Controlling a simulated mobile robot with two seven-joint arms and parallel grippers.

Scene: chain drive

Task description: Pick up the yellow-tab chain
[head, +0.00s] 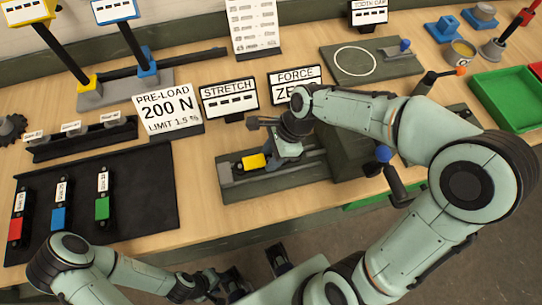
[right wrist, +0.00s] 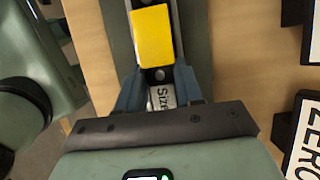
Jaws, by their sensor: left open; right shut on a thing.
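The yellow-tab chain (head: 253,162) lies in the channel of a dark green fixture (head: 290,182) on the bench. Its yellow tab (right wrist: 152,35) shows at the top of the right wrist view, beside a white label reading "Size". My right gripper (head: 272,158) is over the fixture, at the end of the chain beside the yellow tab. In the right wrist view its blue-grey fingers (right wrist: 158,92) are shut on the chain, one on each side near the label. My left gripper (head: 250,275) is open and empty, low in front of the bench edge.
Red, blue (head: 61,213) and green tab chains lie on a black mat (head: 145,190) at left. Signs (head: 229,97) stand behind the fixture. A blue-knobbed lever (head: 384,154) is at its right. A green tray (head: 510,97) is at far right.

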